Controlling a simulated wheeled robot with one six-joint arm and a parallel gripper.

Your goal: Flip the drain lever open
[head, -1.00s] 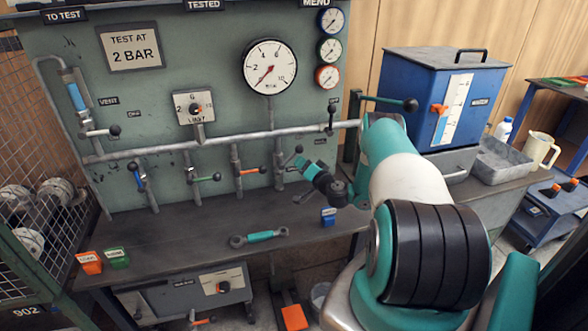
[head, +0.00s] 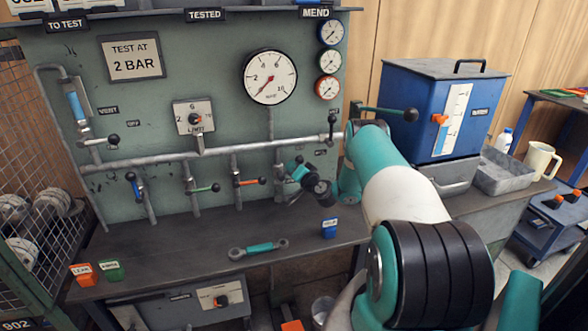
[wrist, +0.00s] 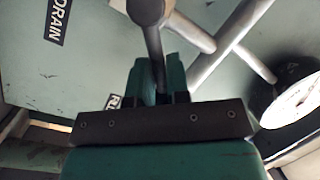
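The drain lever is a thin stem with a black ball knob (wrist: 148,12) in the wrist view, where a DRAIN label (wrist: 54,20) shows on the green panel. In the head view the lever's black knob (head: 299,159) shows low on the panel, right of the orange lever. My gripper (head: 296,178) is right at this lever. In the wrist view its teal fingers (wrist: 158,75) appear on either side of the stem, below the knob. Whether they touch or grip it is not clear.
Other levers with green (head: 216,188) and orange (head: 262,181) handles are to the left. A large gauge (head: 270,77) is above. On the bench are a teal wrench (head: 259,248) and a blue tag block (head: 329,228). A blue tank (head: 418,105) stands at right.

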